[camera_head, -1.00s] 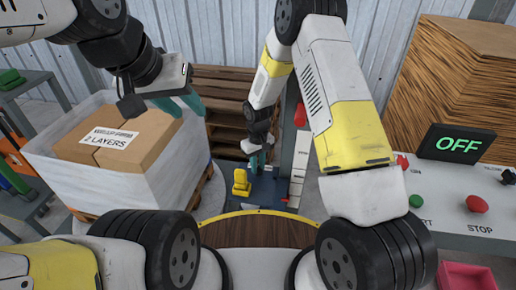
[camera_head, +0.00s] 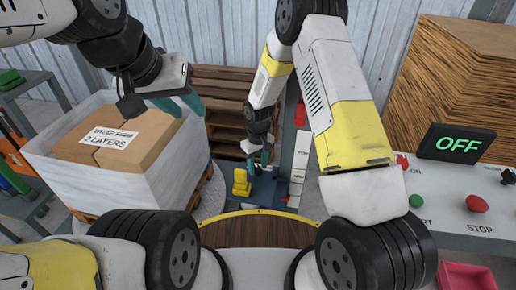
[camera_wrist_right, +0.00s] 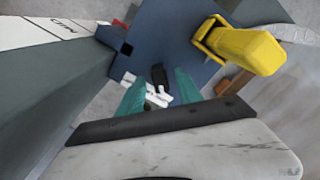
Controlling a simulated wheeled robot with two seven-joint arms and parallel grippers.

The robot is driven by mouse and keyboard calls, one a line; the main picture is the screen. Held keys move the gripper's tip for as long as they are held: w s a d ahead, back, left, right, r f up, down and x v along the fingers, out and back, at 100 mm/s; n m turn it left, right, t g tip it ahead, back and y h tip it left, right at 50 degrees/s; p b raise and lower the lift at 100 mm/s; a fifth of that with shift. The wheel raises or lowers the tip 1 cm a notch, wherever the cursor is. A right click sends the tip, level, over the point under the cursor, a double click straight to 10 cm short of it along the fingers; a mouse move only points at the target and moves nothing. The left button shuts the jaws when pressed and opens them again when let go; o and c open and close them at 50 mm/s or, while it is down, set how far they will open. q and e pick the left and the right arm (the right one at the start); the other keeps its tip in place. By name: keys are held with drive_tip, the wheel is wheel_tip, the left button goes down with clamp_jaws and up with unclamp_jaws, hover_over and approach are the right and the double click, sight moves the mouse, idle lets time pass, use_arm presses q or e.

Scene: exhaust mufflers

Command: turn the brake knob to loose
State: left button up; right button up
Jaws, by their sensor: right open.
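A dark knob with a white piece by it (camera_wrist_right: 158,76) sits on the blue machine base in the right wrist view; I take it as the brake knob. My right gripper (camera_wrist_right: 158,90) is open, with its teal fingers on either side of the knob and white piece. I cannot tell whether they touch. In the head view my right gripper (camera_head: 258,162) is low over the blue base, and the knob is too small to make out. My left gripper (camera_head: 183,102) hangs near the wrapped boxes, away from the base; its finger gap is unclear.
A yellow part (camera_wrist_right: 243,46) stands on the blue base (camera_wrist_right: 165,35), close to my right gripper. A grey post (camera_head: 299,160) rises beside it. Wrapped boxes (camera_head: 110,185) stand at the left.

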sight(258, 167)
wheel_tip(258, 167, up, 8)
drive_tip(key=shift+f, duration=0.25)
drive_tip(key=shift+r, duration=0.15)
drive_tip(key=shift+s, duration=0.1)
